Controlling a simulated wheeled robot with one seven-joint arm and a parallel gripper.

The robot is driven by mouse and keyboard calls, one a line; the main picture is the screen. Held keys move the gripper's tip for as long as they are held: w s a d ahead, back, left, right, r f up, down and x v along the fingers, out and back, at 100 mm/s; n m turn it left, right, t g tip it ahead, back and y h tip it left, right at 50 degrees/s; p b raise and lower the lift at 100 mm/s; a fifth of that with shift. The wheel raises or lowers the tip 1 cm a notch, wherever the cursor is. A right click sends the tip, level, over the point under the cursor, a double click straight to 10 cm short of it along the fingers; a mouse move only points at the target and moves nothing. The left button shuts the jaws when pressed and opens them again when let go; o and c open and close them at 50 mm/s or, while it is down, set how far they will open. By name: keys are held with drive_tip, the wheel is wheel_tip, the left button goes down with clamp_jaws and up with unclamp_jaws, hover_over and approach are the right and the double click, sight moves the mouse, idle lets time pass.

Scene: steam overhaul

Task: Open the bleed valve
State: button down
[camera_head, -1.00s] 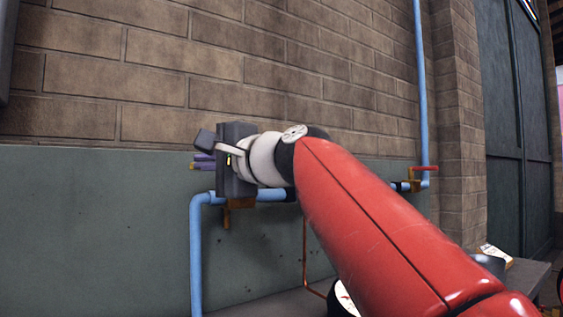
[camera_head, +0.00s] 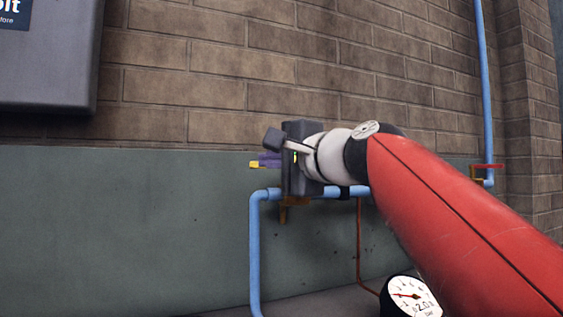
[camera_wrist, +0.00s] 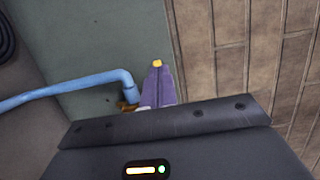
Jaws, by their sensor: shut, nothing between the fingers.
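My gripper (camera_head: 268,161) is shut and empty, its purple fingers with a yellow tip pointing left in the head view. It is just above the bend of a blue pipe (camera_head: 255,245) on the wall. In the wrist view the shut fingers (camera_wrist: 157,75) stand beside the same pipe's bend (camera_wrist: 110,80). A brass-orange fitting (camera_head: 284,214) shows below my gripper, mostly hidden by it; a bit of it also shows in the wrist view (camera_wrist: 127,106). A valve with a red handle (camera_head: 488,166) sits on the pipe farther right. I cannot tell which is the bleed valve.
A round white gauge (camera_head: 410,296) stands low beside my red arm. A thin copper pipe (camera_head: 359,245) runs down the wall. A grey box (camera_head: 50,60) is at the upper left. The green wall left of the pipe is clear.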

drive_tip(key=s+a, duration=0.3)
drive_tip(key=s, duration=0.6)
drive_tip(key=shift+s+a+b, duration=0.3)
drive_tip(key=shift+b, duration=0.15)
